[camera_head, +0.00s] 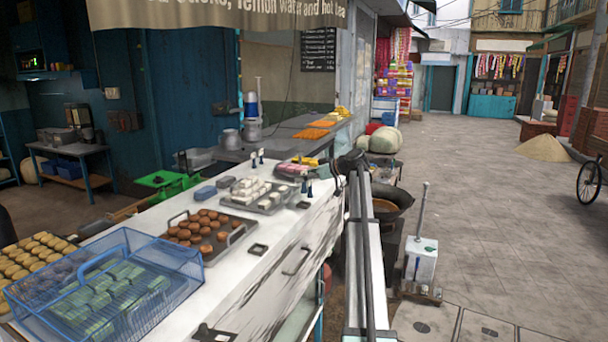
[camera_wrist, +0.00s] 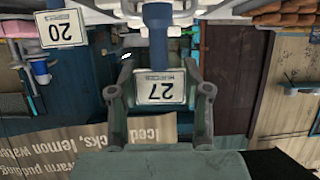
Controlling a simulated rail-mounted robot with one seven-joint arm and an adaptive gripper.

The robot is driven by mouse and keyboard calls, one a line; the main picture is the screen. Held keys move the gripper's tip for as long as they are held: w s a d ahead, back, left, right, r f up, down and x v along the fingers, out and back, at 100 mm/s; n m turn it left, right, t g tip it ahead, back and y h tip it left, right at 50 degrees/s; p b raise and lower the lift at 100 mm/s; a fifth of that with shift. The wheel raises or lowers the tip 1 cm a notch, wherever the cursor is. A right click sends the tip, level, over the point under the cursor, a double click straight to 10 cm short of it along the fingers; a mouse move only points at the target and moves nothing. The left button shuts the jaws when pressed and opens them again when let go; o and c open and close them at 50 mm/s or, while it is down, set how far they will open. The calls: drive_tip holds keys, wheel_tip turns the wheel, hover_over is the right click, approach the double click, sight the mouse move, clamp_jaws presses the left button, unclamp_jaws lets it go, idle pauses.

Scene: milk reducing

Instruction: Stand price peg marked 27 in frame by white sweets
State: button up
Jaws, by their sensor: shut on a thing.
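My gripper (camera_wrist: 158,66) is shut on the dark blue price peg marked 27 (camera_wrist: 160,88), with a finger on each side of it. In the head view my gripper (camera_head: 331,172) is small, over the far right part of the counter. The white sweets (camera_head: 249,188) are on a metal tray left of it. A small dark square frame (camera_head: 303,205) lies on the counter by that tray's right corner. Small pegs (camera_head: 304,184) show near my gripper; which is the held one is hard to tell. Whether the held peg touches the counter is unclear.
Another peg marked 20 (camera_wrist: 60,28) is at the wrist view's left. Brown sweets (camera_head: 204,230) sit on a tray nearer me, and a blue wire basket (camera_head: 105,285) is at the front left. Another empty frame (camera_head: 258,249) lies on the white counter (camera_head: 240,280).

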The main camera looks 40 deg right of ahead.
sight(305, 189)
drive_tip(key=shift+f, duration=1.5)
drive_tip(key=shift+f+b, duration=0.8)
drive_tip(key=shift+f, duration=0.45)
drive_tip(key=shift+f+b, duration=0.2)
drive_tip(key=shift+b, duration=0.35)
drive_tip(key=o, duration=1.2)
drive_tip(key=shift+s+r, duration=0.1)
drive_tip(key=shift+s, duration=0.05)
